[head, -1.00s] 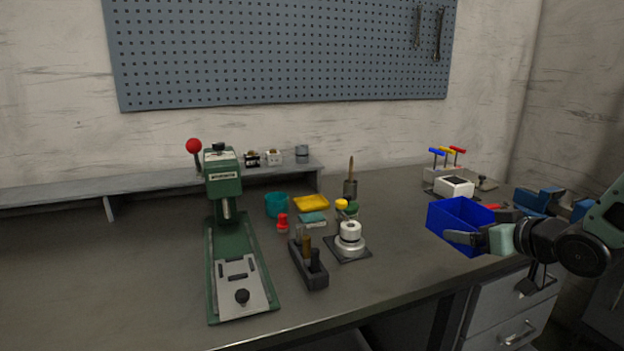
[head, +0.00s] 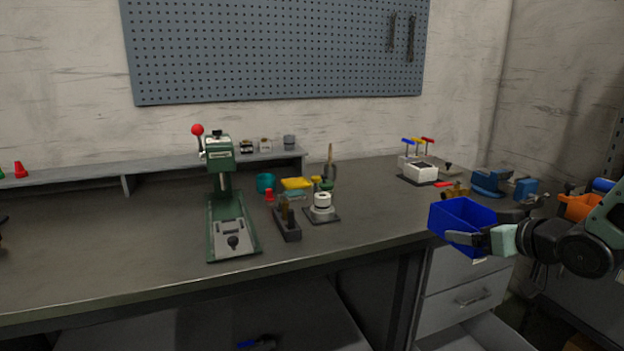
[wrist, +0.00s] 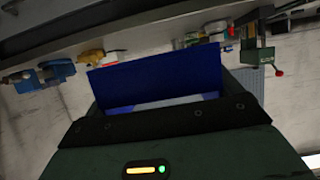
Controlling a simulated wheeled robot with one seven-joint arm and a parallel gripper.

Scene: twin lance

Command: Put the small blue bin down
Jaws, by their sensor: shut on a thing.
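The small blue bin (head: 462,222) is an open-topped box at the right of the head view, in front of the bench's front edge. My gripper (head: 488,240) is shut on the bin's near right side and holds it upright, clear of the bench top as far as I can tell. In the wrist view the bin (wrist: 157,78) fills the middle, just beyond the dark edge of my gripper. The fingertips are largely hidden there.
The grey workbench (head: 150,240) has clear room at its front right. A green press (head: 230,200), a round fixture (head: 322,205), a white box (head: 421,173) and a blue vise (head: 490,181) stand on it. Below are drawers (head: 465,296), one of them open.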

